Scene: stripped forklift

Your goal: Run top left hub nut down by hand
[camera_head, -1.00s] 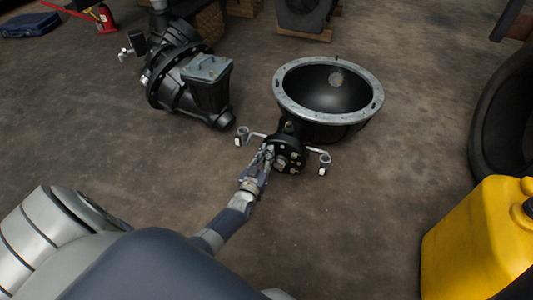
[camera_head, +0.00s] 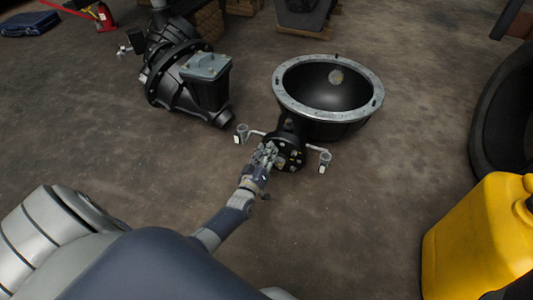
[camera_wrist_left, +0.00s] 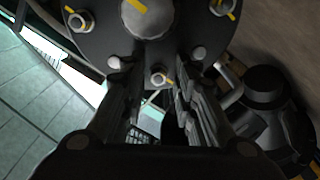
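The hub (camera_head: 291,154) is a dark round flange with several pale nuts or studs, below the bell-shaped housing in the head view. In the left wrist view the hub flange (camera_wrist_left: 95,40) fills the top, with a large centre cap and nuts bearing yellow marks. One small nut (camera_wrist_left: 159,77) shows in the gap between the two ridged fingers of my left gripper (camera_wrist_left: 157,88). The fingers stand apart on either side, and no contact with the nut is visible. In the head view my left gripper (camera_head: 266,157) is at the left side of the hub face. My right gripper is out of view.
A bell housing (camera_head: 328,125) with a grey rim stands behind the hub. Bracket arms (camera_head: 321,159) stick out beside the hub. A black gear unit (camera_head: 190,85) lies at back left, a yellow canister (camera_head: 480,240) at right. The floor between is clear.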

